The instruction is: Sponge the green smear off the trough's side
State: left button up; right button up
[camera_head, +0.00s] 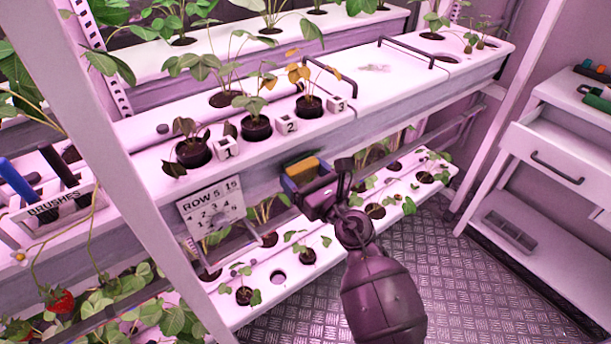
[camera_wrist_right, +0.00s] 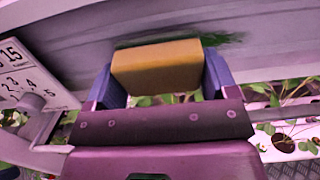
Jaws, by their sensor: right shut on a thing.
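My right gripper (camera_head: 306,178) is shut on a yellow-orange sponge (camera_head: 299,167), held against or very near the front side of the upper trough (camera_head: 420,96). In the right wrist view the sponge (camera_wrist_right: 157,66) sits between the two blue fingers, facing the trough's grey side (camera_wrist_right: 75,32). A dark green smear (camera_wrist_right: 226,40) shows on that side along the sponge's upper edge and past its right end. The sponge hides part of the smear. Whether the sponge touches the side cannot be told. My left gripper is not in view.
A row sign (camera_head: 211,207) hangs on the trough left of my gripper. Potted plants and numbered cubes (camera_head: 287,124) stand on the trough top. A lower planted trough (camera_head: 330,262) lies beneath. A white drawer cabinet (camera_head: 560,135) stands right, with open floor (camera_head: 460,270) before it.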

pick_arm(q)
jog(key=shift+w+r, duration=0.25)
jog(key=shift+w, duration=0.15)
pick_arm(e)
jog(key=shift+w+a+r, duration=0.1)
jog(key=shift+w+a, duration=0.2)
jog(key=shift+w+a, duration=0.15)
jog(key=shift+w, duration=0.1)
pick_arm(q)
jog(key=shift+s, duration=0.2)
